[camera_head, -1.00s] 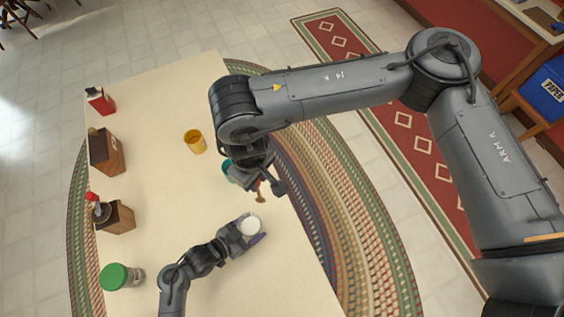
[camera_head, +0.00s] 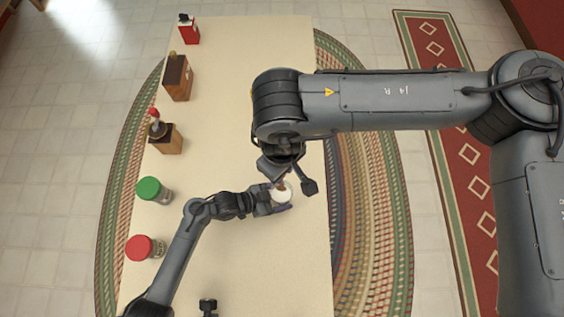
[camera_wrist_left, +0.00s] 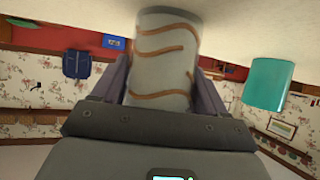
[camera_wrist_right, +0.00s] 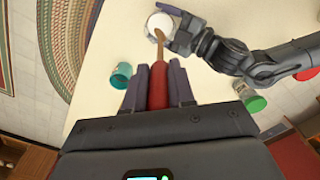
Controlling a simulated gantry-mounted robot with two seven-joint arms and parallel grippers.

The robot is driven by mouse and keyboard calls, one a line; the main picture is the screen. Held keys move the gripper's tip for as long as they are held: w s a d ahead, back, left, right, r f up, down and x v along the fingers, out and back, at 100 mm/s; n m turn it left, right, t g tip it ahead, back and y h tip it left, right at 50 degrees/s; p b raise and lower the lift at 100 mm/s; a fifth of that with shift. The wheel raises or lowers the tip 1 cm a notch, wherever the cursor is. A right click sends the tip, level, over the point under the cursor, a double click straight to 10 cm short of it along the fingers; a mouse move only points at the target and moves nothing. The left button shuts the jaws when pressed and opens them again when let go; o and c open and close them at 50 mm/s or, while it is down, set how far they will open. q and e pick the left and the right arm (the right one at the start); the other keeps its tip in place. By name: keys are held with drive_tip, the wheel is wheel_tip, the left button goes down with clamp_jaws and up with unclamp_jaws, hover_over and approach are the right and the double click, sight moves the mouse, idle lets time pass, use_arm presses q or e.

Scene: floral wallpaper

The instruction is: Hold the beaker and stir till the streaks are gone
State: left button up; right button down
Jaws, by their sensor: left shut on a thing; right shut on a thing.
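The beaker (camera_head: 282,192) is near the table's right side, its round top white. In the left wrist view the beaker (camera_wrist_left: 165,55) is pale grey with wavy orange-brown streaks on its wall. My left gripper (camera_head: 276,204) is shut around it. My right gripper (camera_wrist_right: 158,82) is shut on the red handle of a stirring tool (camera_wrist_right: 158,88). The tool's brown end (camera_wrist_right: 160,38) reaches the beaker's white top in the right wrist view; I cannot tell how deep it goes. My right wrist partly covers the beaker from the head.
A teal cup (camera_wrist_left: 268,84) stands near the beaker. Along the table's left edge are a red container (camera_head: 188,30), wooden boxes (camera_head: 177,80), a green-lidded jar (camera_head: 150,190) and a red-lidded jar (camera_head: 143,248). The table (camera_head: 225,130) is clear between.

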sight(282, 187)
drive_tip(key=shift+f, duration=5.35)
drive_tip(key=shift+w, duration=0.15)
